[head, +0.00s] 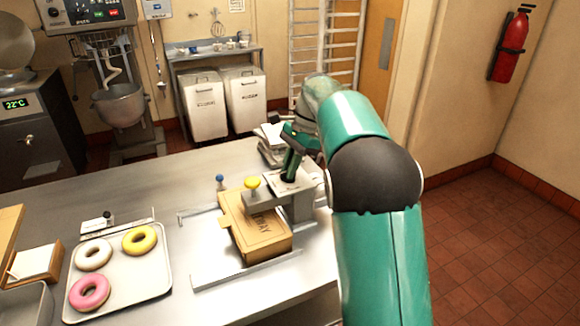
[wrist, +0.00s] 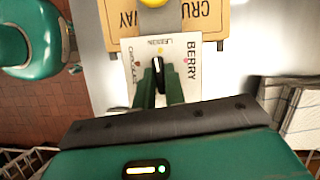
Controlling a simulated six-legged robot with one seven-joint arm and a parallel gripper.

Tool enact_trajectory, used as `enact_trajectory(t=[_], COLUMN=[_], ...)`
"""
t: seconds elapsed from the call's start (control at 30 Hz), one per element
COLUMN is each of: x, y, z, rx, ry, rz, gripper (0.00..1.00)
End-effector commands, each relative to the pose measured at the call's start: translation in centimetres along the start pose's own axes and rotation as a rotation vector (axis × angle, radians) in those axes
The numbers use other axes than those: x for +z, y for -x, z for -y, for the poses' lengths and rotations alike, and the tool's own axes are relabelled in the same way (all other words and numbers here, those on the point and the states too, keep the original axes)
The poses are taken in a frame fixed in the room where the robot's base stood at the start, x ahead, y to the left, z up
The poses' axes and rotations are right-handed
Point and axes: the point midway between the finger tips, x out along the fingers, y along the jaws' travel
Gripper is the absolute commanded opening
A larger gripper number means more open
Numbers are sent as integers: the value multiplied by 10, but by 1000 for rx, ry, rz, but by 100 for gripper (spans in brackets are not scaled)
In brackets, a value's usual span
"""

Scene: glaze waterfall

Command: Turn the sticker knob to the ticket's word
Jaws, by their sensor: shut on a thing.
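The sticker knob (wrist: 157,72) is black with a white line and stands on a white label plate (wrist: 132,75). The plate reads BERRY on the right, LEMON at the top, and a partly hidden word on the left. The white line points roughly up, toward the yellow dot under LEMON. My gripper (wrist: 160,88) is shut on the knob, one finger on each side. In the head view my gripper (head: 291,165) is over the plate at the stand's right end. A white card (head: 36,261) lies in a wooden holder at left; I cannot read a word on it.
A cardboard box (head: 262,236) sits on the stand beside the plate, under a yellow button (head: 252,182). A tray (head: 150,290) with doughnuts is at left. A blue-topped peg (head: 220,181) stands behind the box.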

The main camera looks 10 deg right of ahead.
Motion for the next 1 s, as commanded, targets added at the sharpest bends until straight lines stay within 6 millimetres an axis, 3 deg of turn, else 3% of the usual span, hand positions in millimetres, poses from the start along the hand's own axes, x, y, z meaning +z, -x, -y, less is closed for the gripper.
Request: enact_trajectory(t=[0.6, 1.0], x=[0, 0], y=[0, 1], z=[2, 2], rx=[210, 275], ry=[508, 667], rz=[-2, -3], gripper=[0, 0])
